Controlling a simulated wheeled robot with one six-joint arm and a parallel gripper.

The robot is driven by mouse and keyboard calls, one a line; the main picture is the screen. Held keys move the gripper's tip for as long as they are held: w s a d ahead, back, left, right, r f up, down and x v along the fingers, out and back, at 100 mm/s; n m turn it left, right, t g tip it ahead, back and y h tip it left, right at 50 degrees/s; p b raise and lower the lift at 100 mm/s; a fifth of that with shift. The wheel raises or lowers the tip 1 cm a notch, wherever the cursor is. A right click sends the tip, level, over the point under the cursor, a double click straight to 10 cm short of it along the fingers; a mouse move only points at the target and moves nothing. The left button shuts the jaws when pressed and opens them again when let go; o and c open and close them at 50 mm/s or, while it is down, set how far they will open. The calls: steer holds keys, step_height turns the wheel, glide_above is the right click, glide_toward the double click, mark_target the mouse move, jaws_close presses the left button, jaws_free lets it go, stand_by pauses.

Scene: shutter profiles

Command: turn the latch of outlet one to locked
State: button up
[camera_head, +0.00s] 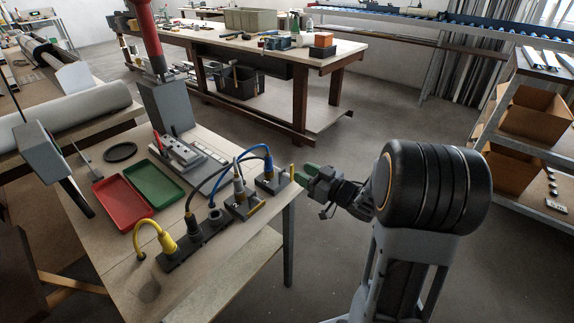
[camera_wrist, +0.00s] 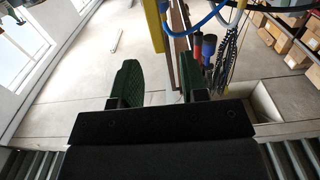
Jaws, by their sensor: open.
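A row of dark outlets runs along the front of the workbench (camera_head: 228,250). A yellow plug (camera_head: 168,243) sits at the near end, a grey plug (camera_head: 190,223) beside it, and a blue-cabled plug (camera_head: 268,168) in the far outlet block (camera_head: 272,184). A thin yellow bar (camera_head: 291,173) stands upright at that block's right side; another yellow strip (camera_head: 256,208) lies low by the middle block. No outlet number is readable. My gripper (camera_head: 306,174) is open with green fingers, just right of the upright bar. In the wrist view a yellow bar (camera_wrist: 155,25) appears beyond my fingers (camera_wrist: 157,84).
A red tray (camera_head: 122,202) and a green tray (camera_head: 153,184) lie behind the outlets. Black and blue cables arch over the blocks. The bench's right edge is close to my gripper. The floor to the right is clear up to a shelf with cardboard boxes (camera_head: 535,113).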

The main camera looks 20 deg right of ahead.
mark_target(293, 167)
steer(key=shift+x, duration=3.5)
jaws_close()
